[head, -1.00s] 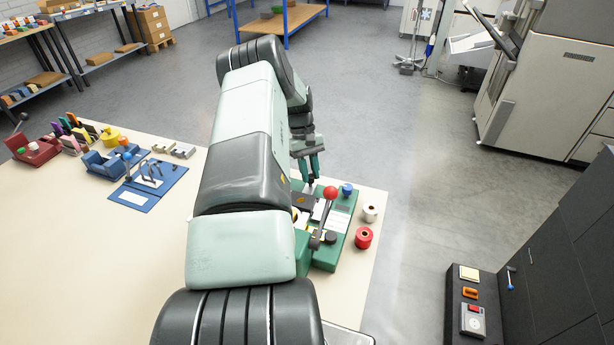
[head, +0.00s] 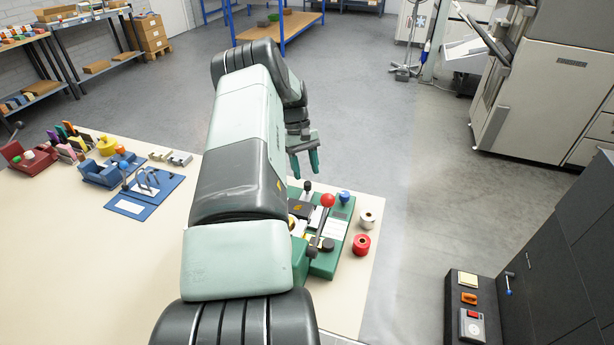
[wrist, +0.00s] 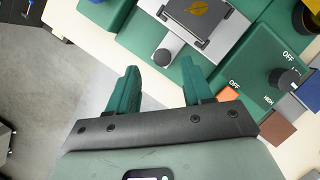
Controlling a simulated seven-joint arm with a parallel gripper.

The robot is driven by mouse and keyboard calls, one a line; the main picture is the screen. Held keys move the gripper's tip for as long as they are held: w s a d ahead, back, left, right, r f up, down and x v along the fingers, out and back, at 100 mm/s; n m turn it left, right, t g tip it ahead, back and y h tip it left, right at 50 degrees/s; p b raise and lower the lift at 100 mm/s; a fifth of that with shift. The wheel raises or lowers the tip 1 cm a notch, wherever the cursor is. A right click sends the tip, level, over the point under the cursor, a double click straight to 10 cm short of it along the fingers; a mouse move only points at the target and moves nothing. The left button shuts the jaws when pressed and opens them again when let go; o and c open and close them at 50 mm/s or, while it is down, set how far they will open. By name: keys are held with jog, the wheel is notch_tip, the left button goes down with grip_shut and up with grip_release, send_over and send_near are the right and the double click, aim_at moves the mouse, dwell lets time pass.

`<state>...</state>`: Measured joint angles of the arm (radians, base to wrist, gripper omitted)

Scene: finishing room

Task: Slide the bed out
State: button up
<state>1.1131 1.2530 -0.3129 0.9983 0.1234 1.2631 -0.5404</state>
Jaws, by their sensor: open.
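The green stamping machine (head: 325,262) stands at the table's right end, partly hidden behind my arm. Its bed (wrist: 196,42) is a light grey slab in the wrist view, carrying a dark plate with a gold leaf mark (wrist: 200,14). A dark round knob (wrist: 162,57) sits at the bed's near end; it also shows in the head view (head: 307,186). My gripper (head: 304,164) is open and empty above the machine's far end. In the wrist view its green fingers (wrist: 162,85) are spread, with the knob beyond and between their tips. They look apart from it.
A red-knobbed lever (head: 327,200) rises from the machine. A blue knob (head: 345,197), a white roll (head: 367,219) and a red roll (head: 361,245) are at its right. A blue jig (head: 145,190) lies left of my arm. Floor beyond the table edge is clear.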

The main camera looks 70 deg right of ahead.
jog(key=v, duration=0.7)
jog(key=shift+r, duration=0.25)
jog(key=shift+w, duration=0.1)
